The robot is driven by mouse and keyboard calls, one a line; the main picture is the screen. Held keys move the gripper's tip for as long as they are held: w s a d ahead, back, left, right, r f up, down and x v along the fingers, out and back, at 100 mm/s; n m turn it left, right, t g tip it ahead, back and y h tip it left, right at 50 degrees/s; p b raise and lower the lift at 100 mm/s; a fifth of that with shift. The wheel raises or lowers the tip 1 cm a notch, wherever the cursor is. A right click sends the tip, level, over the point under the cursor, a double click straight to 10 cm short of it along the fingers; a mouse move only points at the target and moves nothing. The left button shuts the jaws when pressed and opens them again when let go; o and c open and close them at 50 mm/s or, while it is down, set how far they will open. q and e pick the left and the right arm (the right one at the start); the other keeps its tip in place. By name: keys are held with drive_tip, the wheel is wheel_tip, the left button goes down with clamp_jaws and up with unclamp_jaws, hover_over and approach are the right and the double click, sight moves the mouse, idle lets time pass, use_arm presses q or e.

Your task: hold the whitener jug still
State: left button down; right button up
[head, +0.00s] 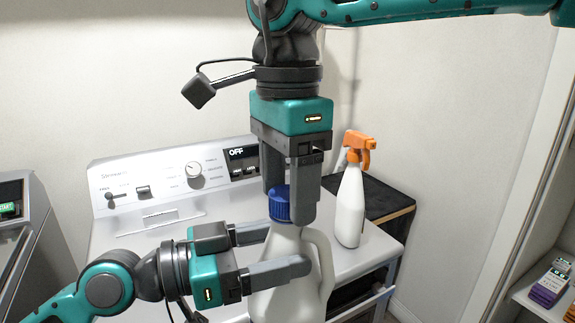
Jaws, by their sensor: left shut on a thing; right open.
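The whitener jug (288,262) is white with a blue cap (281,204) and a handle on its right side. It stands upright at the front of the white washer (160,221). My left gripper (288,248) comes in from the left and is shut on the jug's body just below the neck. My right gripper (287,205) points down from above, open, with its fingers on either side of the blue cap. The fingers hide part of the cap, and I cannot tell whether they touch it. The jug's bottom is out of view.
A white spray bottle (350,207) with an orange trigger stands just right of the jug. The washer's control panel (170,178) rises behind. A dark-topped table (378,198) is at the back right. A shelf with a purple box (549,285) is at the far right.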

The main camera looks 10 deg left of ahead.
drive_tip(key=shift+c, duration=0.2)
drive_tip(key=c, duration=1.1)
drive_tip(key=shift+o, duration=0.2)
drive_tip(key=m, duration=0.6)
drive_tip(key=shift+m, duration=0.4)
drive_tip(key=m, duration=0.8)
drive_tip(key=o, duration=1.3)
drive_tip(key=shift+c, duration=0.2)
drive_tip(key=shift+r, duration=0.1)
wheel_tip(320, 180, up, 12)
drive_tip(key=shift+w, duration=0.15)
